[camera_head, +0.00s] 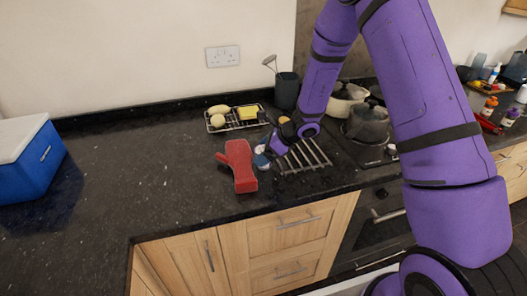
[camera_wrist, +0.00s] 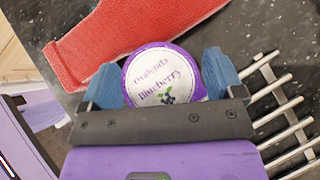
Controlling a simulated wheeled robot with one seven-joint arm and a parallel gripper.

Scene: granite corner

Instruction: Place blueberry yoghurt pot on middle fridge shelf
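The blueberry yoghurt pot (camera_wrist: 160,75) shows its round white lid with a purple rim and "Blueberry" lettering in the wrist view. I cannot tell whether the pot's base touches the worktop. The fridge and its middle shelf are not in view.
A red oven glove (camera_head: 240,166) lies left of my gripper and a metal rack (camera_head: 306,157) right of it. Behind are a wire dish (camera_head: 237,124) with sponges and a dark utensil pot (camera_head: 286,91). A blue cool box (camera_head: 30,160) stands far left. Worktop between is clear.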

